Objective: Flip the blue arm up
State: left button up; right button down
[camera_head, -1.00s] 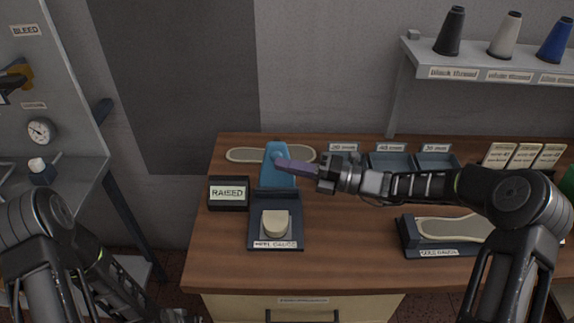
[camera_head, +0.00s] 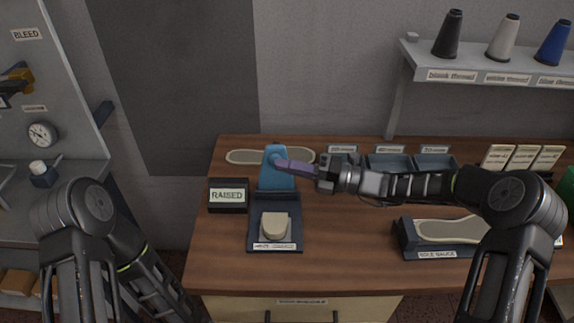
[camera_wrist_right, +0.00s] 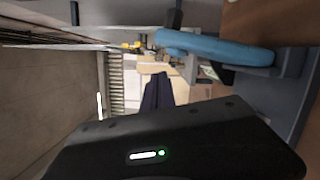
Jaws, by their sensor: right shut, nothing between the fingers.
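The blue arm (camera_head: 277,180) stands raised at the back of the dark heel gauge base (camera_head: 291,240). It also shows in the right wrist view (camera_wrist_right: 220,48). A small display (camera_head: 228,195) beside it reads RAISED. My right gripper (camera_head: 279,163) reaches in from the right. Its fingers are shut and empty, with the tips at the upper part of the blue arm; I cannot tell whether they touch it. A pale heel block (camera_head: 274,226) sits on the base in front of the arm. My left gripper is out of view; only my left arm's links show.
A sole gauge (camera_head: 436,254) lies at the right of the wooden bench (camera_head: 340,250). Grey trays (camera_head: 390,163) and cards stand along the back. A shelf (camera_head: 490,66) with thread cones is above. The bench middle is clear.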

jog(key=b+v, duration=0.1)
jog(key=v, duration=0.6)
jog(key=shift+d+b, duration=0.35)
jog(key=shift+b, duration=0.05)
jog(key=shift+s+f, duration=0.1)
jog(key=shift+s, duration=0.1)
